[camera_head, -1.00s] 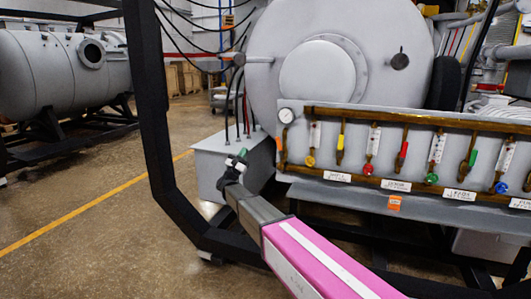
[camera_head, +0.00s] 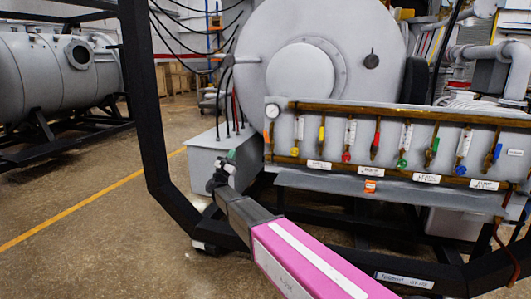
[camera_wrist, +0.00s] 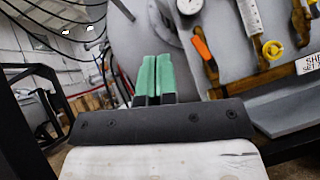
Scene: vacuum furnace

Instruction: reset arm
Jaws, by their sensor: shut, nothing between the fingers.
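My gripper (camera_head: 227,157) is at the end of my pink and grey arm, in front of the grey box at the left of the furnace. In the wrist view, its two green fingertips (camera_wrist: 154,76) lie side by side, shut, with nothing between them. The furnace (camera_head: 315,75) is a large grey round vessel behind it. A panel (camera_head: 400,115) with a row of valves and flow tubes stands to the right of my gripper. The wrist view shows an orange handle (camera_wrist: 204,47) and a yellow knob (camera_wrist: 272,49) on the panel.
A black frame (camera_head: 143,110) stands upright just left of my gripper and runs along the floor. The grey box (camera_head: 205,165) is close behind my gripper. Another grey tank (camera_head: 35,85) stands at the far left. Floor (camera_head: 90,240) with a yellow line is clear at left.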

